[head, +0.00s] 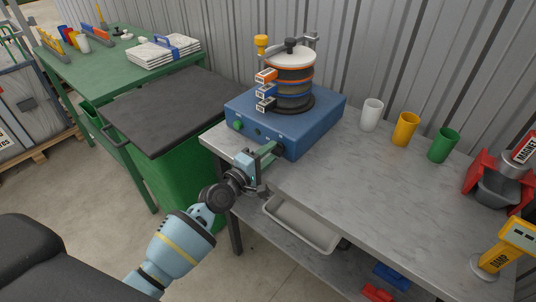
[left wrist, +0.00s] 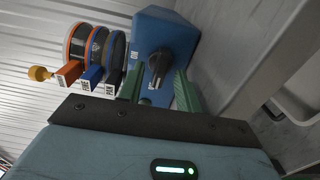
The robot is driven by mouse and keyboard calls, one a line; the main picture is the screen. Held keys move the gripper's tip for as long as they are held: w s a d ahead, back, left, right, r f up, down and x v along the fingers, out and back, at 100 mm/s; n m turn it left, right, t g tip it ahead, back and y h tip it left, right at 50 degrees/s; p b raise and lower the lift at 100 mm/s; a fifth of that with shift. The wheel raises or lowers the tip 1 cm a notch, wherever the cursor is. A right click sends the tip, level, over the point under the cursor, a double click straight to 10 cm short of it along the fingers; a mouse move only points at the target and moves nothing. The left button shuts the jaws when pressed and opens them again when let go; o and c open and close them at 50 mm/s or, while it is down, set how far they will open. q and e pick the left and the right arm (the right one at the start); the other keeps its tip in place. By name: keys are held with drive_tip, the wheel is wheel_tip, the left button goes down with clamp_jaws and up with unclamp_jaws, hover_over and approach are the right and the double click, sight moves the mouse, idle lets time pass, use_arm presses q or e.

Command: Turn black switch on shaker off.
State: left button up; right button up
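The shaker is a blue box (head: 305,129) on the grey table, carrying a stack of round sieves (head: 292,82). In the left wrist view its blue front (left wrist: 172,33) shows a black rotary switch (left wrist: 158,68) with a raised grip bar. My left gripper (head: 273,152) is at the right end of the shaker's front face. In the left wrist view its two green fingers (left wrist: 159,88) are apart, one on each side of the switch, with gaps visible. It is open and empty. In the head view the fingers partly hide the switch. My right gripper is not in view.
Orange and blue tagged clamps (head: 265,92) stick out from the sieves. White (head: 371,114), yellow (head: 405,129) and green (head: 443,145) cups stand to the right. A grey tray (head: 300,224) sits below the table's front edge. A green bin with a black lid (head: 165,108) stands left.

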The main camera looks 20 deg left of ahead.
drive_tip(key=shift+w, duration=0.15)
use_arm(q)
drive_tip(key=shift+s+a, duration=0.1)
drive_tip(key=shift+s, duration=0.05)
drive_tip(key=v, duration=0.7)
drive_tip(key=shift+s, duration=0.2)
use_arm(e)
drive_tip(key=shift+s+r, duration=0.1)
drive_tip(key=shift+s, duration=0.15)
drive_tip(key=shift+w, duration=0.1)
